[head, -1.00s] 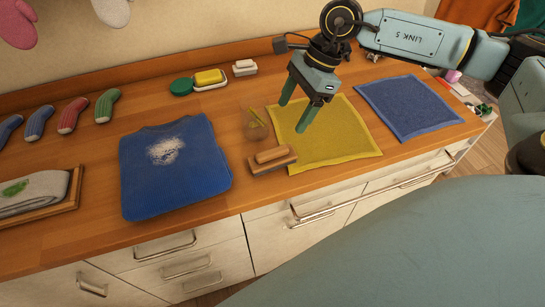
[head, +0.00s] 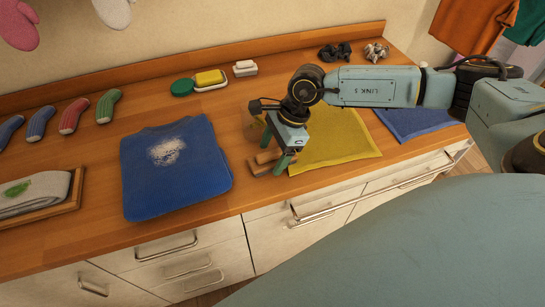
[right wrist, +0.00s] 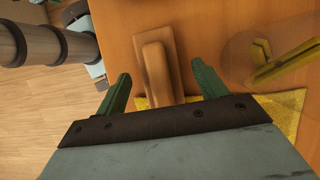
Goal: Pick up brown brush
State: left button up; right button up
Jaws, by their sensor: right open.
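The brown brush (head: 262,168) lies on the wooden counter, between the blue folded sweater and the yellow cloth. In the right wrist view the brush (right wrist: 158,72) has a raised wooden handle on a flat base. My right gripper (head: 274,165) is over the brush with its green fingers pointing down. In the right wrist view its open fingers (right wrist: 160,85) stand either side of the brush's line, with nothing between them held. The gripper partly hides the brush in the head view. My left gripper does not show.
The blue sweater (head: 170,185) lies left of the brush. The yellow cloth (head: 340,145) lies right of it, and a blue cloth (head: 415,122) further right. A clear round container (right wrist: 265,55) stands close beside the brush. Soap and a sponge (head: 210,78) sit at the back.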

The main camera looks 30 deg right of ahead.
aim_at(273, 151)
jog(key=shift+f, duration=0.2)
jog(key=c, duration=1.1)
notch_tip(273, 151, up, 10)
jog(key=shift+r, duration=0.1)
